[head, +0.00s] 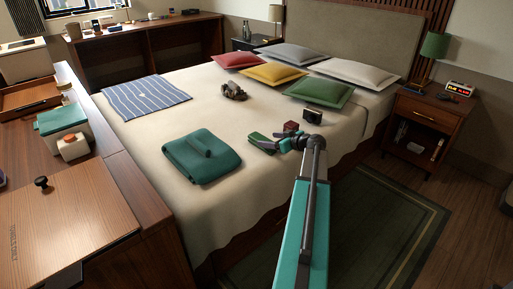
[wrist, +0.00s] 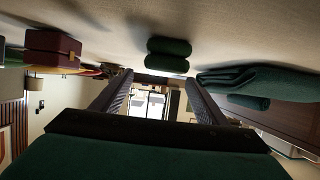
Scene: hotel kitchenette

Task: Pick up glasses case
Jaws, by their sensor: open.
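A dark green, rounded, two-part item (head: 258,137) that looks like the glasses case lies on the bed. In the wrist view, where the bed is at the top, this item (wrist: 168,55) appears ahead, just beyond the fingertips and roughly between them. My gripper (head: 268,147) is low over the bed beside it, partly overlapping it in the head view. In the wrist view my gripper (wrist: 160,82) has its two dark fingers spread, with nothing between them. I cannot tell the exact gap to the item.
A folded teal blanket (head: 190,165) with a small dark green object (head: 207,153) on top lies left of my gripper. A dark red box (head: 290,127) and a black camera-like object (head: 312,115) are close behind.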

